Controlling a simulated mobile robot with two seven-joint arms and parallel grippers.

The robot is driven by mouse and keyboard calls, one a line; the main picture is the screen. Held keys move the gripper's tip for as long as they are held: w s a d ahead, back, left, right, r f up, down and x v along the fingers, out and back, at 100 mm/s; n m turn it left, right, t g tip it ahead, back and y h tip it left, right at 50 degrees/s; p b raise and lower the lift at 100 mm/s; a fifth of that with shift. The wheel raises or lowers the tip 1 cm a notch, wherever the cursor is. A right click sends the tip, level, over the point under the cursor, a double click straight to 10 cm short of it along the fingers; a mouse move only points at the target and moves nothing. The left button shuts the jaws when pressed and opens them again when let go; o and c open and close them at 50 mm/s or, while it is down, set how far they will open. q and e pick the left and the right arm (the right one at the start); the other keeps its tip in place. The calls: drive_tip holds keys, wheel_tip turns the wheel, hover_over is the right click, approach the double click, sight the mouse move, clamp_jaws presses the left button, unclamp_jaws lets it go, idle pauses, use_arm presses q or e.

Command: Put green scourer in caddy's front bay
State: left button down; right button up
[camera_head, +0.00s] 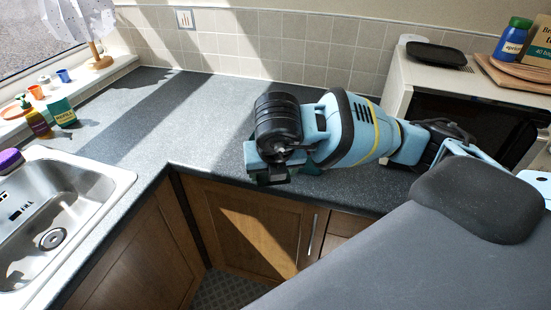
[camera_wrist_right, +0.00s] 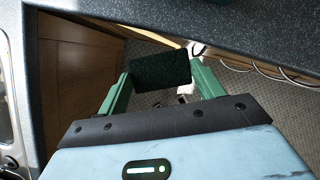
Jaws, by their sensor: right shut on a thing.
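The green scourer (camera_wrist_right: 160,70) is a dark green, rough block in the right wrist view. My right gripper (camera_wrist_right: 163,78) is shut on it, with one green finger at each side. In the head view my right gripper (camera_head: 271,176) is over the front edge of the worktop, and my wrist hides most of what is behind it. My left gripper is not in view.
The grey worktop (camera_head: 205,105) is clear left of my right arm. A steel sink (camera_head: 75,200) is at the left, with bottles and a green refill pack (camera_head: 62,112) behind it. A microwave (camera_head: 470,115) stands at the right. Wooden cupboards (camera_head: 240,225) are below the worktop.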

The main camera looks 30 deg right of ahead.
drive_tip(key=shift+w+d+r+m, duration=0.1)
drive_tip(key=shift+w+m, duration=0.15)
drive_tip(key=shift+m, duration=0.15)
drive_tip(key=w+d, duration=0.4)
drive_tip(key=w, duration=0.4)
drive_tip(key=w+d+f, duration=0.1)
drive_tip(key=w+d, duration=0.3)
drive_tip(key=w, duration=0.3)
drive_tip(key=shift+w+d+f, duration=0.25)
drive_tip(key=shift+w+d, duration=0.05)
drive_tip(key=shift+w, duration=0.05)
drive_tip(key=shift+f, duration=0.35)
drive_tip(key=shift+f, duration=0.25)
